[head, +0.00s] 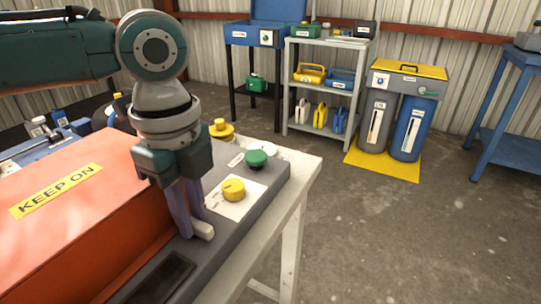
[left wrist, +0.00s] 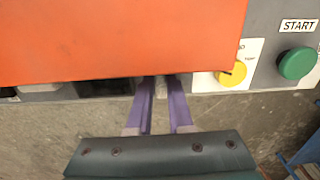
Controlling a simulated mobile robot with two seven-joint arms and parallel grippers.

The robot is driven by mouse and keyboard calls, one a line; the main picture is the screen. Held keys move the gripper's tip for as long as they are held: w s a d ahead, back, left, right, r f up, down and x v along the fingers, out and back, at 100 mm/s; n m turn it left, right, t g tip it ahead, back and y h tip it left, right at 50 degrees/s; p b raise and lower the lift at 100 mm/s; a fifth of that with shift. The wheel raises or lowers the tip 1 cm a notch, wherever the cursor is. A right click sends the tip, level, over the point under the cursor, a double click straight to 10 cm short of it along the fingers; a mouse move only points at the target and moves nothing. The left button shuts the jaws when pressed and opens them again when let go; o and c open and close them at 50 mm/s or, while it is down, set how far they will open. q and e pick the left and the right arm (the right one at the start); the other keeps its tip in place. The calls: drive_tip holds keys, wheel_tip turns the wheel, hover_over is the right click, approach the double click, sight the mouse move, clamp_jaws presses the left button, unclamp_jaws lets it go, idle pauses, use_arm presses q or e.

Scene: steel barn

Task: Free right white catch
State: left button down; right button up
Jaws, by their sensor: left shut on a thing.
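An orange-red cover (head: 90,215) marked KEEP ON lies over a grey machine base (head: 262,195) on a bench. It also fills the top of the left wrist view (left wrist: 110,40). My left gripper (head: 195,228) reaches down at the cover's right front edge. Its two purple fingers (left wrist: 161,100) are shut on a small white catch (left wrist: 160,88), mostly hidden between them. In the head view a pale end of the catch (head: 203,230) shows at the fingertips. Whether the catch is fastened or loose cannot be told. My right gripper is out of view.
A yellow knob (head: 233,190) and green START button (head: 256,159) sit close right of the gripper. The bench edge (head: 300,185) lies beyond. A grey shelf (head: 325,80), bins (head: 409,127) and blue table (head: 500,150) stand further back. The floor between is clear.

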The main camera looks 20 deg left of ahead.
use_arm(q)
drive_tip(key=shift+r+n+p, duration=0.25)
drive_tip(key=shift+n+p, duration=0.15)
drive_tip(key=shift+p, duration=0.25)
drive_tip(key=n+p, duration=0.4)
drive_tip(key=p, duration=0.1)
drive_tip(key=shift+r, duration=0.1)
drive_tip(key=n+p, duration=0.3)
drive_tip(key=n, duration=0.1)
drive_tip(key=shift+d+n, duration=0.1)
drive_tip(key=shift+n, duration=0.2)
drive_tip(key=n+p, duration=0.2)
drive_tip(key=n, duration=0.1)
drive_tip(key=shift+n, duration=0.3)
drive_tip(key=shift+f+n+p, duration=0.15)
drive_tip(key=shift+n+p, duration=0.35)
drive_tip(key=shift+n, duration=0.5)
drive_tip(key=shift+f+n+p, duration=0.1)
drive_tip(key=shift+n+p, duration=0.35)
drive_tip(key=shift+n, duration=0.55)
drive_tip(key=c, duration=0.8)
unclamp_jaws()
